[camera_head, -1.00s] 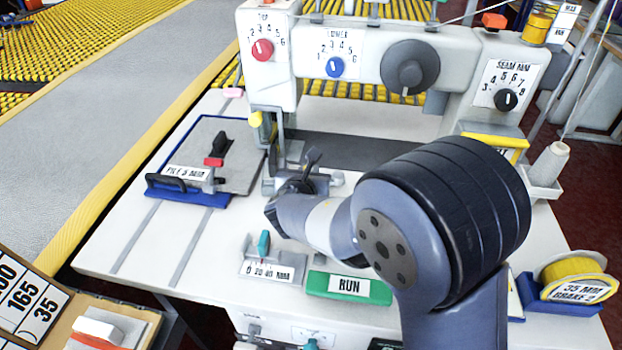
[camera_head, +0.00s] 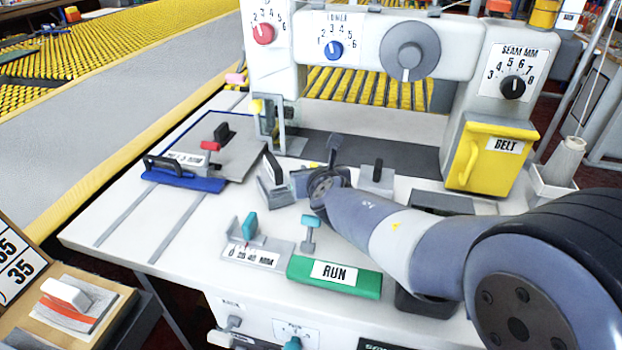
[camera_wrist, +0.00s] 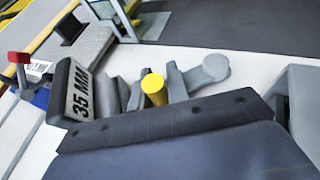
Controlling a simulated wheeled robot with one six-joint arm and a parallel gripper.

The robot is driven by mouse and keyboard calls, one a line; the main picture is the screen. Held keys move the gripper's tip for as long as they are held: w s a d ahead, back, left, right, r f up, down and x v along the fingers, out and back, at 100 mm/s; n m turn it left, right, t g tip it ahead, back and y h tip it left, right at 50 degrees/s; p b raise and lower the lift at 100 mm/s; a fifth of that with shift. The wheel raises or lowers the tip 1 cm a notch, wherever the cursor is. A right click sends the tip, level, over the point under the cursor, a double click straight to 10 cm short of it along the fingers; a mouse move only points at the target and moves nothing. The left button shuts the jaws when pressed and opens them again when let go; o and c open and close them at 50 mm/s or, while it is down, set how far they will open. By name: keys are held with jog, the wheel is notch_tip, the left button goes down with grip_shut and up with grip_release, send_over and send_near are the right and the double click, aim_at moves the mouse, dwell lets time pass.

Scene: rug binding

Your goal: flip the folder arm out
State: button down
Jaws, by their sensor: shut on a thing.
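The folder (camera_head: 272,192) is a grey block with a dark upright plate on the sewing machine's bed, left of my gripper in the head view. In the wrist view the dark plate is marked "35 MM" (camera_wrist: 78,92), and a yellow peg (camera_wrist: 153,88) stands among grey folder parts. A bit of yellow also shows at my gripper's tip in the head view. My gripper (camera_head: 307,181) is low over the bed, shut on the folder arm. My wrist hides most of the grip, and the fingertips are not clear in the wrist view.
A green RUN bar (camera_head: 333,278) and a gauge block with a teal knob (camera_head: 255,250) lie in front. A blue-edged plate with a black handle (camera_head: 185,180) is at left. The yellow BELT cover (camera_head: 490,158) stands at right. White bed left of the gauge is clear.

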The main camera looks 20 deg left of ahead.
jog(key=shift+s+d+f+b, duration=0.1)
jog(key=shift+s+d+b, duration=0.1)
jog(key=shift+d+b, duration=0.25)
dwell(0.3)
jog(key=shift+a, duration=0.1)
jog(key=c, duration=1.4)
grip_release()
jog(key=shift+o, duration=0.2)
notch_tip(320, 180, up, 10)
jog(key=p, duration=0.8)
jog(key=shift+p, duration=0.4)
jog(key=shift+c, duration=0.2)
